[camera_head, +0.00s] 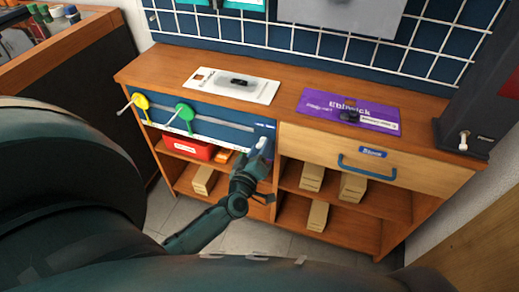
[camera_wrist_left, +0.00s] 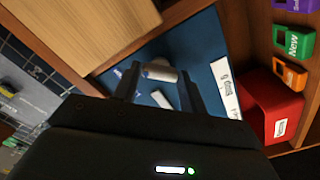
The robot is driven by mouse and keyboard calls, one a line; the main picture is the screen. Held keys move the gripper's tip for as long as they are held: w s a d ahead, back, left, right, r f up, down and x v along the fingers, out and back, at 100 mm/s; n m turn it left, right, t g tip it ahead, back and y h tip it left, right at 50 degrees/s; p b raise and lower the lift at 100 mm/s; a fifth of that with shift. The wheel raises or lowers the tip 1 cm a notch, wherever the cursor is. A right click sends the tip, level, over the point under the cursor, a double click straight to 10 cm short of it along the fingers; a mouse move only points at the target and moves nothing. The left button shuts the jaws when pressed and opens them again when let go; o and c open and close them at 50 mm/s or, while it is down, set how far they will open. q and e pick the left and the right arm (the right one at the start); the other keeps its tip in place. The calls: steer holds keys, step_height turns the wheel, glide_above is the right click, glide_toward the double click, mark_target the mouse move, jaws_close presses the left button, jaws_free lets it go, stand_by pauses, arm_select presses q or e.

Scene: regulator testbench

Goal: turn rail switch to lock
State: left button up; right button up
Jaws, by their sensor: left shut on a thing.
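The rail switch is a white handle (camera_head: 263,144) at the right end of the blue panel on the bench front. My left gripper (camera_head: 255,158) is at it, and its fingers cover part of it in the head view. In the left wrist view the white rounded handle (camera_wrist_left: 160,72) lies between the two fingers of my left gripper (camera_wrist_left: 160,80), which is shut on it. A second small white piece (camera_wrist_left: 161,99) shows on the blue panel (camera_wrist_left: 207,47) just below. I cannot read the switch's markings. My right gripper is not in view.
A yellow lever (camera_head: 141,101) and a green lever (camera_head: 185,112) are on the panel to the left. A red box (camera_head: 186,148) and several wooden blocks stand on shelves below. A drawer with a blue handle (camera_head: 367,167) is to the right.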

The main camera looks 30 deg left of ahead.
arm_select(q)
steer(key=n+b, duration=0.4)
steer(key=n, duration=1.3)
steer(key=shift+n, duration=0.4)
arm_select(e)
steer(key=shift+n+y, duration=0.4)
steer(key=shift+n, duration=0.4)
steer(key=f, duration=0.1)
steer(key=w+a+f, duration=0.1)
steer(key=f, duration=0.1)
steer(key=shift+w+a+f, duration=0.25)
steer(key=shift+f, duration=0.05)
arm_select(q)
steer(key=o, duration=1)
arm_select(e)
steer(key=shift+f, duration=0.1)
